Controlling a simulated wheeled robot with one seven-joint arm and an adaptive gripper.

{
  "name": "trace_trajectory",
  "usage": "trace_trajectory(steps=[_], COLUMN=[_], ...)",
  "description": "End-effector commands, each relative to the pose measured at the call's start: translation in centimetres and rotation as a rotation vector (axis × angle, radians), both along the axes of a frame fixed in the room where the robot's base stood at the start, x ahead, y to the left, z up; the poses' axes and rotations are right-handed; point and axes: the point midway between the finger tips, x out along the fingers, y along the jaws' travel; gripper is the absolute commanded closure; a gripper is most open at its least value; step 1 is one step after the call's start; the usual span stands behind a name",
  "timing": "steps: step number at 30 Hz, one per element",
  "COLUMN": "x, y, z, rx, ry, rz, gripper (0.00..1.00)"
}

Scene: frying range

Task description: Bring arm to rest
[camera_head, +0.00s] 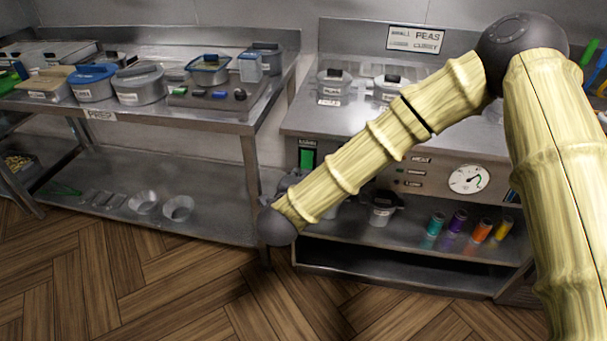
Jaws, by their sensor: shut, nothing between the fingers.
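My arm (365,150), with pale bamboo-textured links and dark grey joints, fills the right side of the head view. One thick link (555,170) rises along the right edge to a dark joint (522,48) at the top right. From there the arm slopes down and left across the front of the range to a dark rounded joint (278,226) near the middle. I cannot make out my gripper or its fingers beyond that joint. The arm hides part of the range top, front panel and lower shelf.
A steel range (450,150) with a dial stands behind my arm. Its lower shelf holds a dark-lidded pot (382,208) and several coloured cylinders (458,222). A steel prep table (190,118) with lidded containers is at the left. Wooden floor (170,290) is clear in front.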

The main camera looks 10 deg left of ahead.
Motion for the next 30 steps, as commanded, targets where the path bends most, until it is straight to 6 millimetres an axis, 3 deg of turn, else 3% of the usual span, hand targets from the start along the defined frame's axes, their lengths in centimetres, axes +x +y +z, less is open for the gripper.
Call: trace_trajectory(steps=[15,19,23,30], x=[-0.2,-0.6,-2.0,-8.2], y=[0.1,-0.3,-1.8,-7.4], z=[0.1,-1.1,-5.3,-16.1], rx=[0.0,-0.03,-0.141,-0.434], ry=[0.0,0.022,0.098,0.323], rz=[0.002,0.025,0.113,0.381], gripper=[1.0,1.0,1.0,1.0])
